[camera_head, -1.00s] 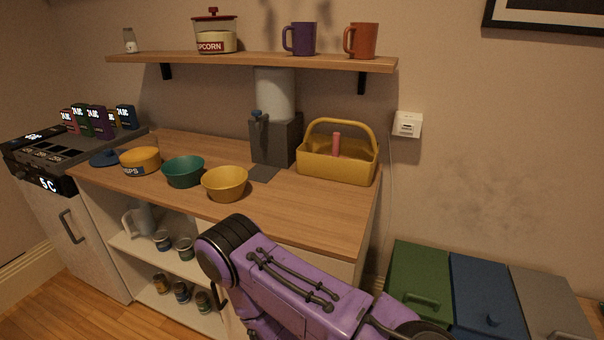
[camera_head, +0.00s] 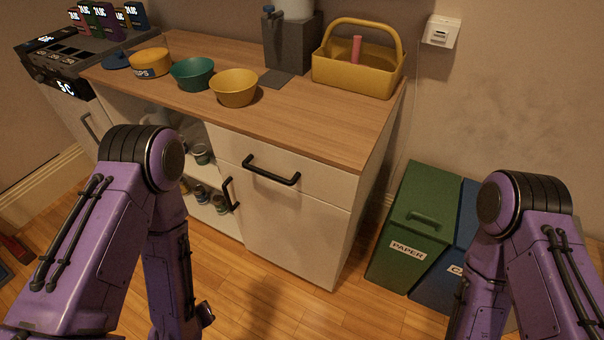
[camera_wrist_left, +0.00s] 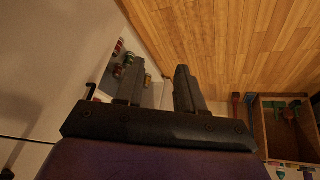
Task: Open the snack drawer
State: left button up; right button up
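The drawer (camera_head: 317,189) is the white front panel under the right part of the wooden counter. It looks shut, flush with the cabinet. Its black bar handle (camera_head: 272,172) runs sideways near its top and is unobstructed. My left gripper shows in the left wrist view (camera_wrist_left: 158,85) with its two dark fingers apart and nothing between them. In the head view my left arm hangs low in front of the cabinet, well below the drawer handle, and its fingers are not clearly seen. My right arm is at the right edge; its gripper is out of view.
A cabinet door (camera_head: 290,235) with an upright black handle (camera_head: 229,194) is below the drawer. Open shelves with jars (camera_head: 200,155) are to its left. A green paper bin (camera_head: 415,225) stands to the right. Bowls and a yellow basket (camera_head: 355,75) stand on the counter.

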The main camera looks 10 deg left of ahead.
pick_arm(q)
jog(key=w+d+r+n+t+h+b, duration=0.2)
jog(key=w+r+t, duration=0.1)
jog(key=w, duration=0.6)
jog(key=n+t+h+b, duration=0.3)
jog(key=n+t+h, duration=0.1)
jog(key=t+h, duration=0.25)
send_near(267, 176)
jog(key=shift+y, duration=0.25)
jog(key=x, duration=1)
jog(key=shift+d+p, duration=0.1)
jog(key=shift+p, duration=0.3)
jog(key=shift+w+d, duration=0.1)
jog(key=shift+w, duration=0.25)
pick_arm(e)
notch_tip(267, 176, down, 5)
jog(key=shift+f, duration=0.1)
pick_arm(q)
jog(key=shift+c, duration=0.3)
grip_shut()
